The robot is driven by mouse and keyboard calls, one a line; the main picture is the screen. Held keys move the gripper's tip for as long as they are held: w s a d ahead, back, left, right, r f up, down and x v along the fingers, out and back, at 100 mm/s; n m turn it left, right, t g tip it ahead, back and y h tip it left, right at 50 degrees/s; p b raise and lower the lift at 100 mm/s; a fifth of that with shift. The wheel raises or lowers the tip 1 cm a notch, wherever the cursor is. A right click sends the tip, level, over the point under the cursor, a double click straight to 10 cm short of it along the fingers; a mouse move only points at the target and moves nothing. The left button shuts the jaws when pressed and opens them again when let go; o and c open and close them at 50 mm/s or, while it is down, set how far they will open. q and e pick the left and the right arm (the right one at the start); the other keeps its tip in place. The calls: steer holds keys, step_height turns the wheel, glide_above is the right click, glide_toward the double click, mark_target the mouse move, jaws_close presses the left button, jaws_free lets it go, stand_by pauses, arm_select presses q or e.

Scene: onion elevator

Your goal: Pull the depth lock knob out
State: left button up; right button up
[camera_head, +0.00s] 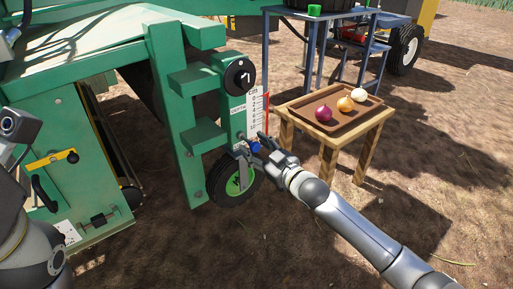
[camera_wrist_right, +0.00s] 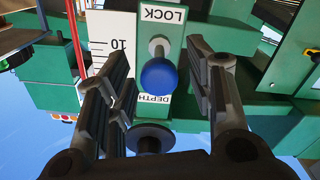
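The depth lock knob (camera_wrist_right: 159,76) is a blue ball on a short metal stem, set on a green plate marked LOCK and DEPTH. In the right wrist view it sits between the two fingers of my right gripper (camera_wrist_right: 162,88), with a gap on each side. The gripper is open around it and does not visibly touch it. In the head view the blue knob (camera_head: 255,146) shows beside the fingers of my right gripper (camera_head: 264,145). My left arm shows at the left edge of the head view, but its gripper fingers do not.
A white depth scale (camera_head: 254,112) with a red edge is beside the knob. A black crank (camera_head: 239,77) sits above and a wheel with a green hub (camera_head: 235,180) below. A wooden table (camera_head: 333,120) with a tray of onions stands to the right.

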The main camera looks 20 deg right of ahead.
steer(key=v, duration=1.2)
steer(key=shift+r, duration=0.1)
stand_by(0.4)
